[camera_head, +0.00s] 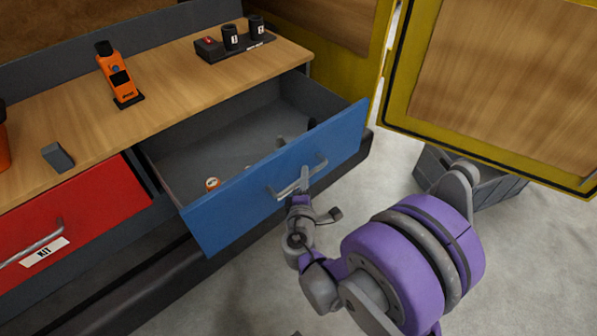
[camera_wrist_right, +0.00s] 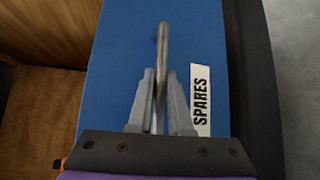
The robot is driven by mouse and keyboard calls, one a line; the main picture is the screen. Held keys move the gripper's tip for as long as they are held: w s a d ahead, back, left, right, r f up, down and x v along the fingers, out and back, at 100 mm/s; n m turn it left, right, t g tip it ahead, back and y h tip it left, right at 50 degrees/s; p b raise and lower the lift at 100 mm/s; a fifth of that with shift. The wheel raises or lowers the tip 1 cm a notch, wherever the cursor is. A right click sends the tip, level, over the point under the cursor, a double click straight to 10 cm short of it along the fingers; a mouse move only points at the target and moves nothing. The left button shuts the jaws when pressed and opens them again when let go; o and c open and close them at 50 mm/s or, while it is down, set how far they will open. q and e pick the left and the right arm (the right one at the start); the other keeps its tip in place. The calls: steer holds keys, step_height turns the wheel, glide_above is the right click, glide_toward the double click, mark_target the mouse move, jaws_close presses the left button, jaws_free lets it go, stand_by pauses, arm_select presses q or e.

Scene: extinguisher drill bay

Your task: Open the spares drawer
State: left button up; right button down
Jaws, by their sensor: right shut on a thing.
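The spares drawer (camera_head: 235,217) has a blue front and stands pulled well out of the bench, with its grey inside showing. Its metal bar handle (camera_head: 318,164) is on the blue front. My right gripper (camera_head: 304,180) is at this handle. In the right wrist view my right gripper (camera_wrist_right: 158,95) has its two grey fingers on either side of the handle (camera_wrist_right: 162,45), shut on it. The white SPARES label (camera_wrist_right: 201,100) is just right of the fingers there. My left gripper is not in view.
Small items, one an orange-and-white piece (camera_head: 212,184), lie in the drawer. A red KIT drawer (camera_head: 95,205) is shut at the left. An orange device (camera_head: 120,78) and black cups stand on the wooden bench top (camera_head: 165,100). A yellow-framed panel (camera_head: 500,80) stands at the right, above a grey crate (camera_head: 490,190).

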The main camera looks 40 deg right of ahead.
steer(key=shift+s, duration=0.25)
steer(key=c, duration=0.8)
jaws_free()
steer(key=shift+c, duration=0.2)
steer(key=shift+a, duration=0.1)
steer(key=v, duration=1)
steer(key=shift+s, duration=0.3)
steer(key=shift+a, duration=0.15)
